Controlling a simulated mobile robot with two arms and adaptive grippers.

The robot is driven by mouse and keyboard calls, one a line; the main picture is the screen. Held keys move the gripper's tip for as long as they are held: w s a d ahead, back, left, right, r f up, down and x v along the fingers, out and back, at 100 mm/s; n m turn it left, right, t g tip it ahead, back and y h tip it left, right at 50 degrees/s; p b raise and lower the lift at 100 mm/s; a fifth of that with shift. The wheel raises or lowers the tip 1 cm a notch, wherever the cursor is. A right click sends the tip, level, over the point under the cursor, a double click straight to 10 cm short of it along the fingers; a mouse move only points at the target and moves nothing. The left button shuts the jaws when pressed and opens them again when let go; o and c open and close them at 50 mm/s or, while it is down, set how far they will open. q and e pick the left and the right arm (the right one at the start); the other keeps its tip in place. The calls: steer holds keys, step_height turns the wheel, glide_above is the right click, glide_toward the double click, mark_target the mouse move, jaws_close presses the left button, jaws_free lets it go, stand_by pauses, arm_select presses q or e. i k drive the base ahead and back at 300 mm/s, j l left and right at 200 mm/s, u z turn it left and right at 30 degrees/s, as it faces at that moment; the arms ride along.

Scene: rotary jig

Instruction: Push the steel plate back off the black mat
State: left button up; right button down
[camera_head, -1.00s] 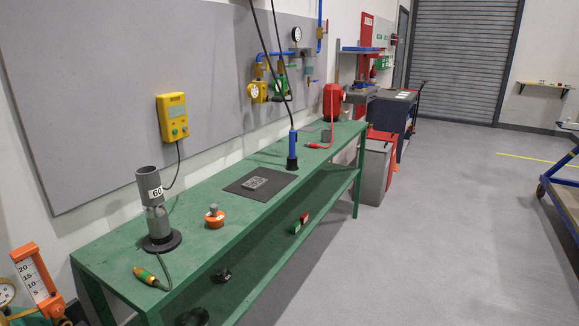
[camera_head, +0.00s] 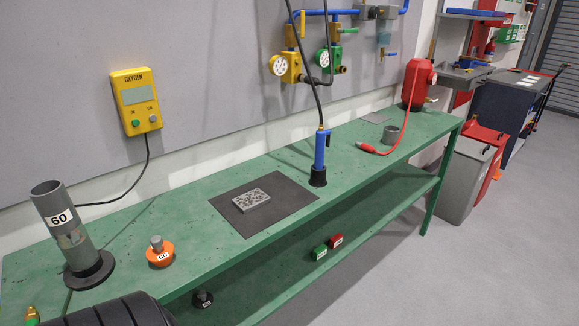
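The steel plate (camera_head: 251,201) is a small, thick, grey rectangle with a speckled top. It lies flat on the black mat (camera_head: 289,197), near the mat's middle, with bare mat showing all round it. The mat lies on the green bench (camera_head: 190,208). Nothing touches the plate. Neither gripper is in view. A black ribbed part, seemingly of my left arm, shows at the bottom left edge, in front of the bench and well away from the plate.
A blue tool (camera_head: 320,155) on a hanging hose stands at the mat's right corner. An orange knobbed piece (camera_head: 160,256) and a grey tube marked 60 (camera_head: 62,218) stand to the left. A grey ring (camera_head: 391,135) and red canister (camera_head: 418,84) are farther right. Bench is clear behind the mat.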

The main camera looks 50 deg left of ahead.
mark_target(248, 201)
steer(key=i, duration=1.8)
steer(key=i+u, duration=0.2)
steer(key=u, duration=0.3)
steer(key=i+l+u, duration=0.1)
steer(key=u, duration=0.4)
steer(key=i+l+u, duration=0.2)
steer(key=u, duration=0.25)
steer(key=i, duration=0.05)
